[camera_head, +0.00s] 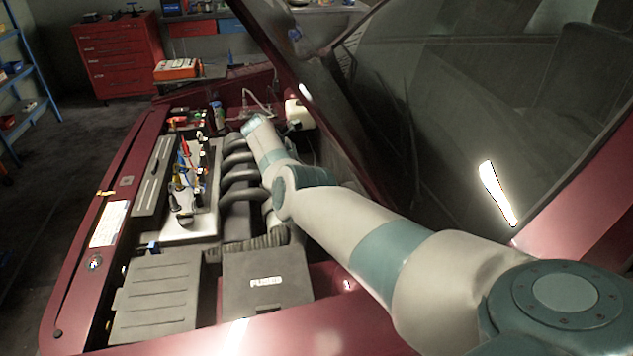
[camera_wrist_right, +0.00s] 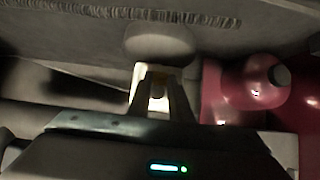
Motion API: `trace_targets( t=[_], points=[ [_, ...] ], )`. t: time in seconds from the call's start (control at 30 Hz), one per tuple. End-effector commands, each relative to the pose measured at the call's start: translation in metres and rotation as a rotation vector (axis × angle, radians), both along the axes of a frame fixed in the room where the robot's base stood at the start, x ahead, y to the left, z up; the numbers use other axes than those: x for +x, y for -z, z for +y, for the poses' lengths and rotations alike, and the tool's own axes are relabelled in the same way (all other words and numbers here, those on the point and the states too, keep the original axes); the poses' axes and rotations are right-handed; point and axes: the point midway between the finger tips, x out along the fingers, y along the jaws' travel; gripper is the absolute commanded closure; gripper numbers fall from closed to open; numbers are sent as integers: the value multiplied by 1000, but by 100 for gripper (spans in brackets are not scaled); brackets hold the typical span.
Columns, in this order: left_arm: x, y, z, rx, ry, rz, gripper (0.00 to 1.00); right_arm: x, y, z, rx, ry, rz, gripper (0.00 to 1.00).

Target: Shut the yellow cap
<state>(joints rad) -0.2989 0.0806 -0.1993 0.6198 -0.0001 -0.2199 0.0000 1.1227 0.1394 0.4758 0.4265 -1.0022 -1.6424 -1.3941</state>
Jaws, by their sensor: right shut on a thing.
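A pale yellow piece (camera_wrist_right: 157,104), which looks like the yellow cap, shows between the fingers of my right gripper (camera_wrist_right: 160,92) in the right wrist view. The fingers are closed on it, and they hide much of it. A rounded grey shape lies just beyond the fingertips. Whether the cap is seated or loose cannot be told. In the head view my right arm reaches from the lower right across the engine bay to its far end. The fingers and the cap cannot be made out there. My left gripper is not in view.
The raised hood (camera_head: 335,120) stands to the right of my arm. A white tank (camera_head: 300,113) is near the arm's far end. The fuse box (camera_head: 266,282), engine cover and several upright tools fill the bay. A red part (camera_wrist_right: 250,90) lies right of the fingers.

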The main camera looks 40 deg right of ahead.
Motion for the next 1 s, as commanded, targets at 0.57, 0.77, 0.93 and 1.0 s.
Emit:
trace_targets(
  t=[0.57,0.77,0.93,1.0],
  points=[
    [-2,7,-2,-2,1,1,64,4,7,11,12,-2,-1,100],
    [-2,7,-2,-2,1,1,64,4,7,11,12,-2,-1,100],
    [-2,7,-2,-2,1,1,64,4,6,10,10,-2,-1,64],
    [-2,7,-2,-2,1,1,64,4,5,9,9,-1,-1,64]
  ],
)
